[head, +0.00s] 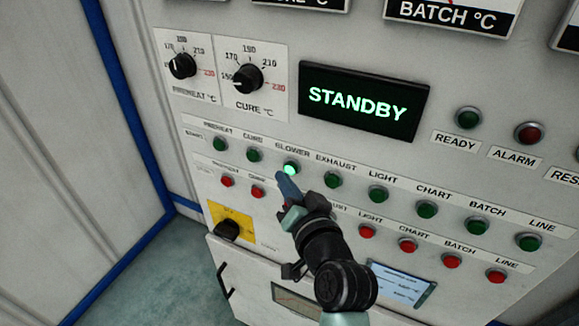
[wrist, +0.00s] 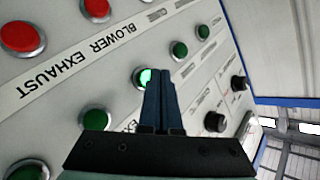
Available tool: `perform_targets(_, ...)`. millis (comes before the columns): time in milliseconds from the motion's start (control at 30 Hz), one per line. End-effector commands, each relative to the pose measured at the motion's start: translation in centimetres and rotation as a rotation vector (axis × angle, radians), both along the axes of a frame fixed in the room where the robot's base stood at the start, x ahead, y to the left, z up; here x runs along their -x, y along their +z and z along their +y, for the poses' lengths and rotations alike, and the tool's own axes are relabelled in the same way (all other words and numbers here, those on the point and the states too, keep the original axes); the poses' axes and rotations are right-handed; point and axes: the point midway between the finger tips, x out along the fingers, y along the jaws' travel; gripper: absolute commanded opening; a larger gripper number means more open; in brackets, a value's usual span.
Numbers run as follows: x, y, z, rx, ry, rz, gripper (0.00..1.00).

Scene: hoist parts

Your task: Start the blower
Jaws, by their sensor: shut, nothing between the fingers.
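The green blower button (head: 290,168) is lit bright under the BLOWER label in the upper row of the control panel. It also shows lit in the wrist view (wrist: 145,77), partly hidden by my fingers. My gripper (head: 284,180) is shut and empty, its blue fingertips just below this button. In the wrist view my closed fingers (wrist: 166,78) point at the panel right beside the lit button. I cannot tell whether they touch it. The red button below the blower's green one is hidden behind my gripper in the head view. The display (head: 364,103) reads STANDBY.
Green preheat (head: 221,143), cure (head: 254,155) and exhaust (head: 333,179) buttons flank the blower button, unlit. A row of red buttons runs below. Two dials sit upper left, and a black knob (head: 228,230) on a yellow plate is lower left. Open floor shows at bottom left.

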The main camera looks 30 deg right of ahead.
Motion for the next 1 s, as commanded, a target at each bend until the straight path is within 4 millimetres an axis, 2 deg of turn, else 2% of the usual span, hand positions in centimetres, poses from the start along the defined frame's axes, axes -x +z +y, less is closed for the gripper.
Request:
perform_targets(367, 0.2, 0.0, 0.3, 0.000, 0.001, -0.001, 0.00)
perform_targets(800, 2.7, 0.1, 3.5, 0.001, 0.001, 0.003, 0.00)
perform_targets(1000, 3.2, 0.0, 4.2, -0.001, 0.000, 0.001, 0.00)
